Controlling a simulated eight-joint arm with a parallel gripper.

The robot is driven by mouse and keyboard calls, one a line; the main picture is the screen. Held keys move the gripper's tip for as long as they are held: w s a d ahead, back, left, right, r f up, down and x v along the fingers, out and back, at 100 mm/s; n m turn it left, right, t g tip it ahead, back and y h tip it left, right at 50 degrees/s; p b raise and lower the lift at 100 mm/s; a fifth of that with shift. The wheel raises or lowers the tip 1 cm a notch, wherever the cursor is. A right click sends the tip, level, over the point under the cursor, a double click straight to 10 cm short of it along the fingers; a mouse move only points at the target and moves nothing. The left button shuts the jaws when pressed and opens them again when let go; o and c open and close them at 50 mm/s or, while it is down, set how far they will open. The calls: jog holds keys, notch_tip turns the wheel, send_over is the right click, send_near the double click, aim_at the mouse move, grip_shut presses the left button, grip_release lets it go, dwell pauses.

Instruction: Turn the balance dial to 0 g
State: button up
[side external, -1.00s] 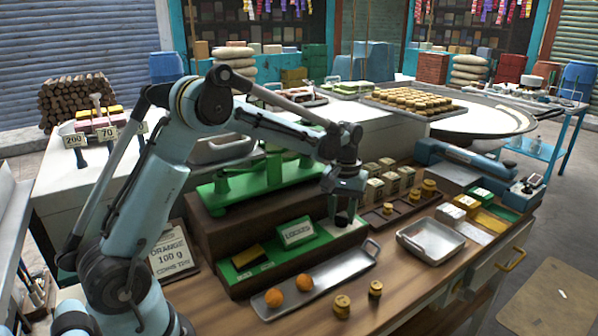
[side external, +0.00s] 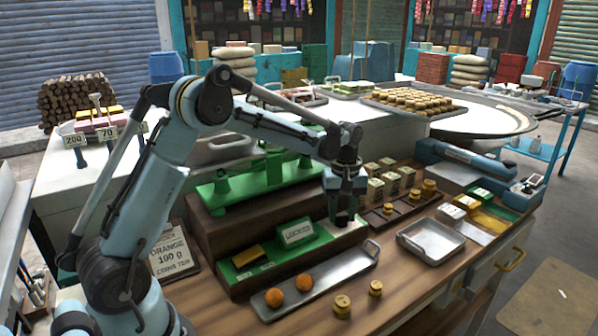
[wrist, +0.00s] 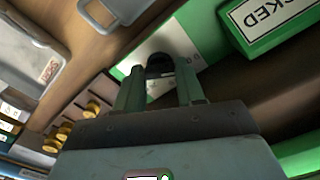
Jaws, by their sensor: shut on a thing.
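The green balance (side external: 268,178) stands on a brown stepped block in the side view. The dial, a dark round knob (wrist: 160,64), sits on a pale plate with small marks on the green base in the wrist view. My gripper (side external: 342,219) is low over the right end of that base. In the wrist view, my gripper (wrist: 161,72) has its two fingers on either side of the dial, shut on it. The fingers and palm hide part of the dial. Its pointer and reading are not clear.
A green block labelled LOCKED (side external: 297,232) is close to the left of my gripper. A metal tray (side external: 318,284) with two oranges lies in front. A small tray (side external: 431,240) and brass weights (side external: 342,306) are to the right and front.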

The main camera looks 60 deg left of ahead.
aim_at(342, 217)
jog(key=o, duration=0.8)
jog(key=shift+c, duration=0.2)
jog(key=shift+r, duration=0.1)
notch_tip(342, 217, up, 12)
jog(key=s+d+r+m+t, duration=0.1)
jog(key=s+d+m+t, duration=0.15)
jog(key=s, duration=0.25)
jog(key=s+d+r+m+t, duration=0.1)
jog(key=s+d+m, duration=0.2)
jog(key=s+m, duration=0.15)
jog(key=s+d+f+m+t, duration=0.3)
jog(key=s+f+m, duration=0.2)
jog(key=s, duration=0.3)
jog(key=shift+s+d+f+t, duration=0.2)
jog(key=shift+s+f+t, duration=0.15)
jog(key=shift+s+f, duration=0.1)
